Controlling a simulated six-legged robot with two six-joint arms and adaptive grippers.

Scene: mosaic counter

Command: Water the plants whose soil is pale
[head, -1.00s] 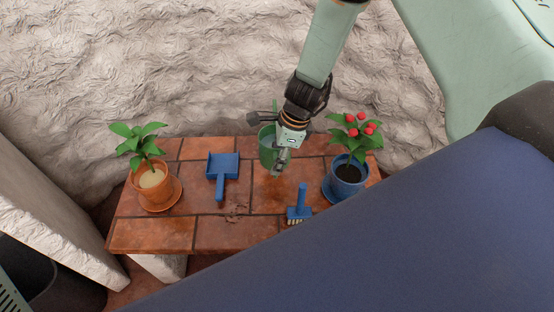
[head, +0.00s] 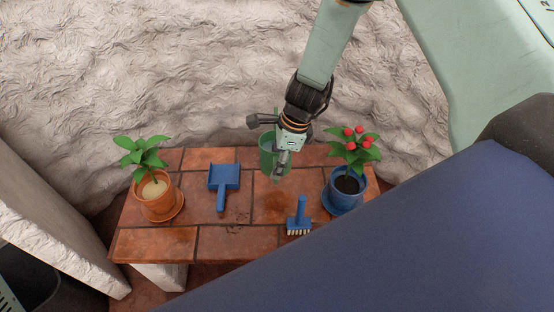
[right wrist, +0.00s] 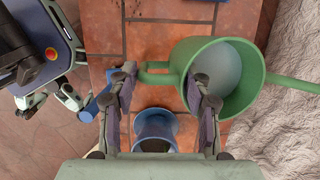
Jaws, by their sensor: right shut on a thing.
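My right gripper (head: 283,162) is shut on the handle of a green watering can (head: 267,151), which also shows in the right wrist view (right wrist: 250,75) with pale water inside. The can appears upright; whether it touches the counter I cannot tell. At the left, a leafy plant (head: 142,152) grows in an orange pot (head: 158,207) on an orange saucer, with pale, cream soil (head: 152,190). At the right, a plant with red blooms (head: 357,142) grows in a blue pot (head: 345,202) with dark soil (head: 347,184).
A blue dustpan (head: 223,178) lies on the tiled counter (head: 150,243) between the orange pot and the can. A blue brush (head: 299,217) lies near the front edge, left of the blue pot. A rough pale wall (head: 200,60) rises behind.

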